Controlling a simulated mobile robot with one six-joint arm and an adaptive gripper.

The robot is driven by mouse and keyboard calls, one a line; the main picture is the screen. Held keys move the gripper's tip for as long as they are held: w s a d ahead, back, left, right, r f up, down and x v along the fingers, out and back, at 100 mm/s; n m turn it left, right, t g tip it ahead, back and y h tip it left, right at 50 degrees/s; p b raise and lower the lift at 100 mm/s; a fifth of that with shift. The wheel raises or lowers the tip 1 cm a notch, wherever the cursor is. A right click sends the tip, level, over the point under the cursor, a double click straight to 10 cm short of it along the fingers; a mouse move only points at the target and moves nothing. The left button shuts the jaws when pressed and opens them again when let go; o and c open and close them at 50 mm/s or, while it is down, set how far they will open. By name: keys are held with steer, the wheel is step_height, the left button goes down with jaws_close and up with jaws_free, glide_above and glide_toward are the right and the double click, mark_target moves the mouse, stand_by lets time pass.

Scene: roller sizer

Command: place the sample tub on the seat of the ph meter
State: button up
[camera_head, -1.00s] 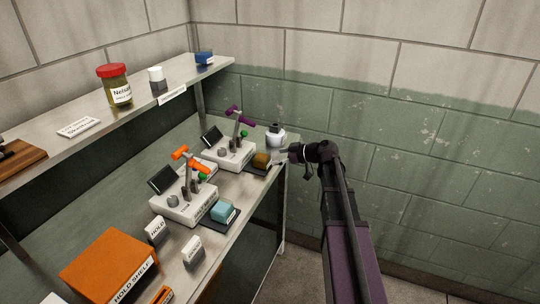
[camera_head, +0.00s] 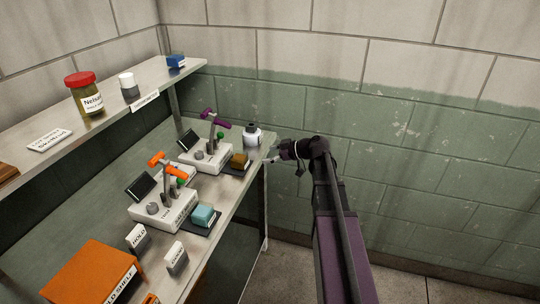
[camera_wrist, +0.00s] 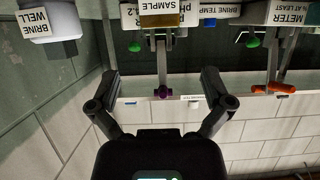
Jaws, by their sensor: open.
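The sample tub (camera_head: 239,161) is an amber block on a dark pad at the front of the far white meter (camera_head: 208,157), which has a purple-topped arm. In the wrist view, the tub (camera_wrist: 160,16) shows a SAMPLE label at the top centre, with a pH reading on the meter behind it. My gripper (camera_head: 270,158) is just right of the tub at the counter's edge, apart from it. In the wrist view, my gripper (camera_wrist: 160,84) has its fingers spread with nothing between them. The pad under the tub is partly hidden.
A white bottle (camera_head: 252,136), labelled BRINE WELL in the wrist view (camera_wrist: 50,22), stands behind the tub. A nearer meter (camera_head: 163,209) with an orange-topped arm has a teal tub (camera_head: 203,215). An orange box (camera_head: 92,272) stands in front. The upper shelf (camera_head: 115,112) overhangs the back; the wall is right.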

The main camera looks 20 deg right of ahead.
steer(key=s+a+f+m+g+h, duration=0.45)
steer(key=s+a+f, duration=0.35)
steer(key=s, duration=0.3)
steer(key=s+f+m+g+h, duration=0.3)
steer(key=s+m+h, duration=0.3)
steer(key=s, duration=0.5)
steer(key=shift+s+a+f, duration=0.25)
steer(key=shift+m+g+h, duration=0.25)
stand_by(1.1)
